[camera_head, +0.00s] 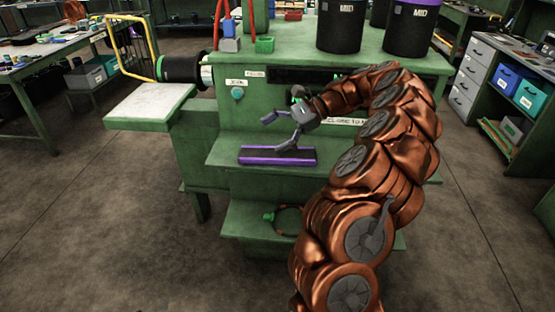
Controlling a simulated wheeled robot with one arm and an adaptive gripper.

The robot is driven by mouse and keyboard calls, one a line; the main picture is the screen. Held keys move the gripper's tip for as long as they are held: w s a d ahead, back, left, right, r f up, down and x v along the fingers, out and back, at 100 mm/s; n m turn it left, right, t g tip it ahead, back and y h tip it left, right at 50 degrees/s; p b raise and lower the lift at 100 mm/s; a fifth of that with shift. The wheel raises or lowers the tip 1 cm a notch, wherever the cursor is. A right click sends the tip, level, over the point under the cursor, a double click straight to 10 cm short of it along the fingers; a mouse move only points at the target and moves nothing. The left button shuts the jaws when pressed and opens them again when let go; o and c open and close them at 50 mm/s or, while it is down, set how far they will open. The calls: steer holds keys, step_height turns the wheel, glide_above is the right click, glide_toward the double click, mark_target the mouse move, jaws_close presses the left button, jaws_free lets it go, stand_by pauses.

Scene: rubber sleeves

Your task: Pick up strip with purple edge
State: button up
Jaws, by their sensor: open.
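The strip with purple edge (277,156) is a flat dark bar with a purple border. It lies flat on the green shelf (226,149) at the front of the green machine. My gripper (272,134) is grey, at the end of my copper-coloured arm. It is open, with its fingers spread toward the left and nothing visible between them. It appears just above the strip in the picture, and the exact height over it is hard to tell.
Two black MID cylinders (341,27) stand on the machine's top. A white-topped side table (150,104) with a yellow bar (127,36) and a black roller (181,70) is at left. A lower green shelf (245,220) holds a ring-like item. Open floor lies in front.

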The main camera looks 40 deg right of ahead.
mark_target(307, 159)
steer(key=s+d+f+m+t, duration=0.1)
steer(key=d+f+m, duration=0.1)
steer(key=d, duration=0.3)
steer(key=s+d+f+m+t, duration=0.1)
steer(key=d+f+m, duration=0.1)
steer(key=d, duration=0.3)
steer(key=s+d+f+m+t+h+b, duration=0.1)
steer(key=d+f+m, duration=0.1)
steer(key=d+f, duration=0.2)
steer(key=shift+d+m+t, duration=0.3)
steer(key=shift+d+t, duration=0.1)
steer(key=shift+d, duration=0.1)
steer(key=shift+p+x, duration=0.35)
steer(key=shift+x, duration=1.65)
steer(key=shift+p+x, duration=0.3)
steer(key=shift+x, duration=1.55)
steer(key=shift+s+f, duration=0.15)
steer(key=shift+c, duration=0.4)
steer(key=c, duration=1.1)
